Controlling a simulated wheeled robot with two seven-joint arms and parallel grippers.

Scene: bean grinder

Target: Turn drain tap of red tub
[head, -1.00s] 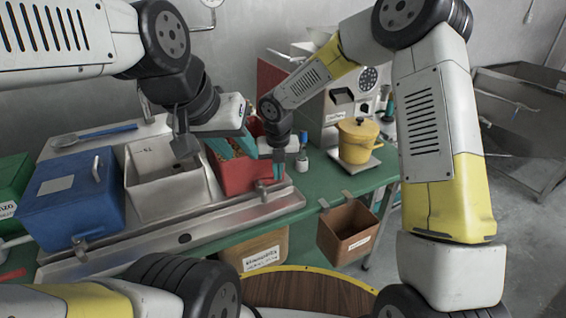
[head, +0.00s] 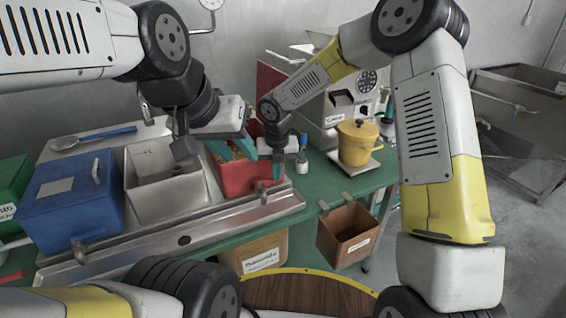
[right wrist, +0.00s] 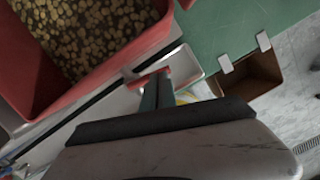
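The red tub (head: 236,181) stands at the right end of the metal sink unit. Its brown, bean-like contents (right wrist: 95,30) fill the upper left of the right wrist view. The drain tap (head: 262,191) is on the tub's front side, and its small reddish handle (right wrist: 151,78) shows in the right wrist view. My right gripper (head: 278,178) points down at the tub's front right corner, its teal fingers close together at the handle. I cannot tell whether they grip it. My left gripper (head: 234,154) is above the tub, its teal fingers spread apart.
A grey basin (head: 150,196) and a blue lidded tub (head: 68,203) stand left of the red tub. A brown bin (head: 345,236) hangs at the green table's (head: 318,187) front edge. A yellow pot (head: 357,141) and small bottles are to the right.

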